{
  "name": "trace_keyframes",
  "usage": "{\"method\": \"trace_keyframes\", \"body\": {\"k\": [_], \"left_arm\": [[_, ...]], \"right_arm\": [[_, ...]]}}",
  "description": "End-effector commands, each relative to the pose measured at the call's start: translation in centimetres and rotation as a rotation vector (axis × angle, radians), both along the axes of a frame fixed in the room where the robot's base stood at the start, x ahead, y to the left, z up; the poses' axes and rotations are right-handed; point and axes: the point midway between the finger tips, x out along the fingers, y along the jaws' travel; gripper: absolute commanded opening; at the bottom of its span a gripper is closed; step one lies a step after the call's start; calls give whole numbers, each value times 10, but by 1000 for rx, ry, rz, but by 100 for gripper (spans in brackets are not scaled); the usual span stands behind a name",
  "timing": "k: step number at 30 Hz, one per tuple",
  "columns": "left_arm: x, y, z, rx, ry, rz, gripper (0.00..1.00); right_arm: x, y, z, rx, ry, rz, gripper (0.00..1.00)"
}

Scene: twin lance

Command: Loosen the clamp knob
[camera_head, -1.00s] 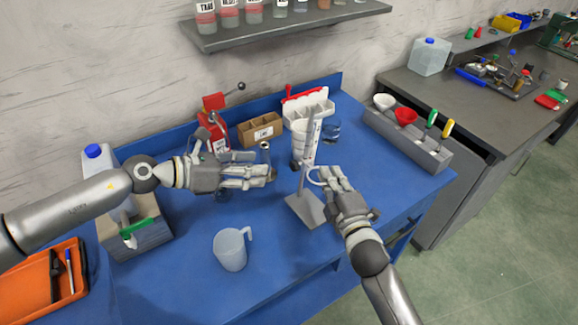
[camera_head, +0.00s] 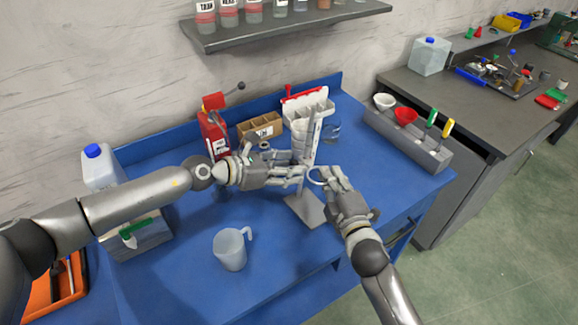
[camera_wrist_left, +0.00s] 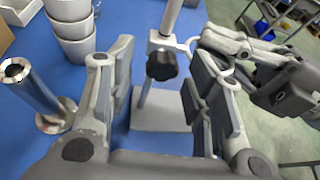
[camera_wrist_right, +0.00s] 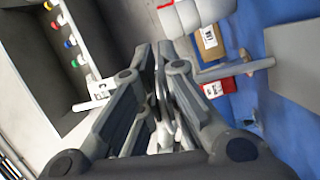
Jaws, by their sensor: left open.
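The clamp stand has a grey base plate (camera_head: 306,210) and an upright rod. Its black clamp knob (camera_wrist_left: 162,65) shows on the rod in the left wrist view, in the gap between my left gripper's fingers and beyond their tips. My left gripper (camera_head: 300,174) is open, with a pad on each side of the knob's line and no visible contact. The support ring (camera_head: 316,175) sticks out from the rod. My right gripper (camera_head: 328,177) has its fingers closed together at this ring; it also shows in the right wrist view (camera_wrist_right: 163,60). The knob is hidden in the head view.
A translucent jug (camera_head: 230,250) stands at the front of the blue table. Stacked white cups (camera_wrist_left: 72,22) and a metal cylinder (camera_wrist_left: 38,95) are near my left gripper.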

Motion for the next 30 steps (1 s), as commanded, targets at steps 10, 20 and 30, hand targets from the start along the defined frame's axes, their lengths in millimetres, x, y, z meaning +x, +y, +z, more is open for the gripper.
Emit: {"method": "trace_keyframes", "body": {"k": [10, 20, 30], "left_arm": [[2, -4, -2, 0, 0, 0, 47], [2, -4, -2, 0, 0, 1, 8], [3, -4, -2, -21, 35, 6, 1]], "right_arm": [[0, 0, 2, 2, -4, 1, 0], [0, 0, 2, 2, -4, 1, 0], [0, 0, 2, 2, -4, 1, 0]]}}
